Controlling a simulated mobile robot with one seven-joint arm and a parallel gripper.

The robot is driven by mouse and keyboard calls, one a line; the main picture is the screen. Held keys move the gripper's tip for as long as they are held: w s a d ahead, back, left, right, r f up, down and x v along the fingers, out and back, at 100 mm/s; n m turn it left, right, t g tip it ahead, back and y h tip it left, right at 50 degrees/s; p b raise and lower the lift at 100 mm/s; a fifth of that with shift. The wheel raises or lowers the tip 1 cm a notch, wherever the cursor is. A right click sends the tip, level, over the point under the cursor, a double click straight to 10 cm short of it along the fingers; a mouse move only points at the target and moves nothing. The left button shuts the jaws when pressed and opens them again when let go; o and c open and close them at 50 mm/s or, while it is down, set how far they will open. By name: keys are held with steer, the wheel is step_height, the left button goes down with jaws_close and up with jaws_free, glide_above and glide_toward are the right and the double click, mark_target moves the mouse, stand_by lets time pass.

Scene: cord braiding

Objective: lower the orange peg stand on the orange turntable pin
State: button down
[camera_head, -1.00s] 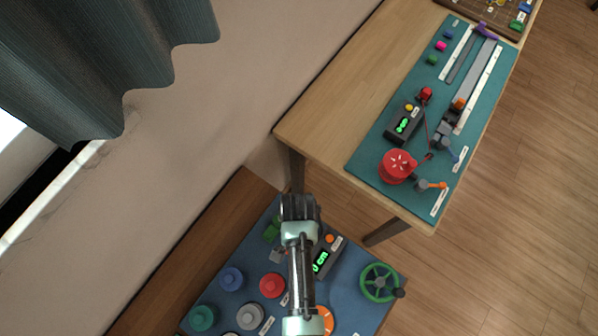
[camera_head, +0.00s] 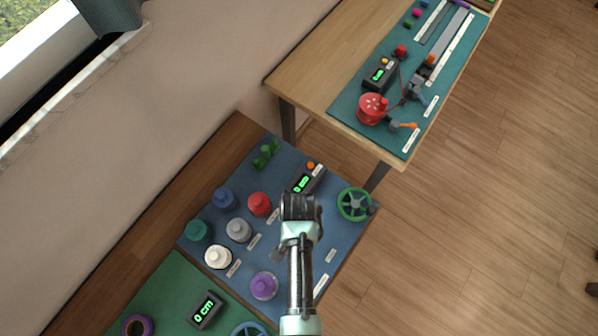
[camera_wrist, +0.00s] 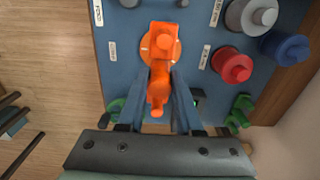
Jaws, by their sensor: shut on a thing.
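In the wrist view, my gripper (camera_wrist: 161,96) is shut on the orange peg stand (camera_wrist: 158,85), which lies between its dark fingers and points toward the orange turntable (camera_wrist: 146,46). The turntable is a flat orange disc with white marks on the blue mat. The stand overlaps the disc in this view and hides its middle, so I cannot see the pin or tell whether the stand touches it. In the head view, my gripper (camera_head: 300,206) is over the blue mat. The stand and the turntable are hidden there.
The blue mat (camera_head: 312,250) holds a red spool (camera_head: 260,204), a grey one (camera_head: 239,230), a white one (camera_head: 218,256), a purple one (camera_head: 264,286) and a green handwheel (camera_head: 354,204). A black display box (camera_head: 305,181) stands beyond my gripper. A second table (camera_head: 310,80) is farther back.

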steer(key=shift+f+b, duration=0.5)
steer(key=f+b, duration=0.2)
steer(key=shift+w+f+b, duration=0.2)
steer(key=shift+f+b, duration=0.15)
steer(key=shift+f, duration=0.05)
steer(key=shift+s+f+b, duration=0.1)
steer(key=shift+f+b, duration=0.55)
steer(key=shift+b, duration=0.1)
steer(key=shift+r, duration=0.1)
steer(key=shift+f+b, duration=0.6)
steer(key=shift+f, duration=0.6)
steer(key=shift+f, duration=0.1)
steer(key=shift+f+b, duration=0.65)
steer(key=shift+f, duration=0.1)
